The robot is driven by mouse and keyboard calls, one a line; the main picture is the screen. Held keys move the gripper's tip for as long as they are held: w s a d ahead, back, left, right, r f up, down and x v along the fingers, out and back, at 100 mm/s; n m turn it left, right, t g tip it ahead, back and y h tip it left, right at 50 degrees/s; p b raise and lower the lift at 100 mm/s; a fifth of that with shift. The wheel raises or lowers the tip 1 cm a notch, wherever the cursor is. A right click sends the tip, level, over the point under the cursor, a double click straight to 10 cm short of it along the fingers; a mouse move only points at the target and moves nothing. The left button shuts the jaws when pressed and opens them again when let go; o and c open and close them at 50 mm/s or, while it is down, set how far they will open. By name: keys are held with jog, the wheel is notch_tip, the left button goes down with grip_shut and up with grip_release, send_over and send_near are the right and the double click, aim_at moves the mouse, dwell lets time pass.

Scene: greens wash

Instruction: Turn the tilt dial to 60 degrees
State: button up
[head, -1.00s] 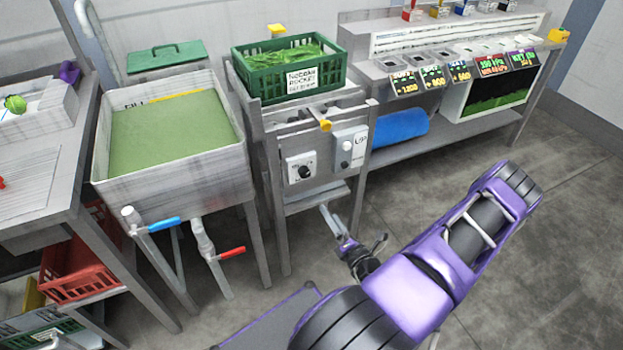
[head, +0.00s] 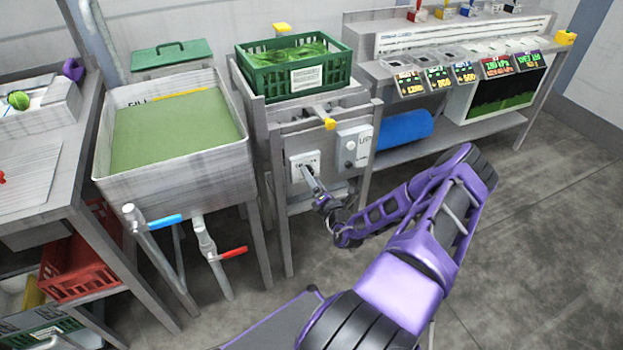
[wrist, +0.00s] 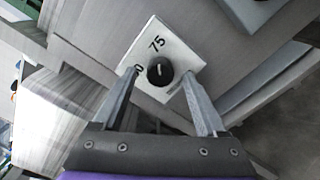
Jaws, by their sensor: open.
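The tilt dial is a round black knob (wrist: 160,71) on a white square plate (wrist: 176,46), seen in the wrist view. A "75" is printed above the knob and a partly hidden number ending in 0 is at its left. A pale pointer mark shows on the knob's face. My gripper (wrist: 164,88) is open, with one finger on each side of the knob. I cannot tell whether the fingers touch it. In the head view my gripper (head: 307,172) is in front of the plate (head: 305,159) and hides most of the knob.
A panel marked "UP" (head: 354,147) with buttons is right of the dial. A yellow-tipped lever (head: 329,124) sticks out above. A green crate of leaves (head: 257,81) stands on top. A sink (head: 235,158) with blue and red valve handles is at the left.

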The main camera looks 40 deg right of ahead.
jog(key=shift+w+d, duration=0.15)
jog(key=shift+w, duration=0.35)
grip_shut()
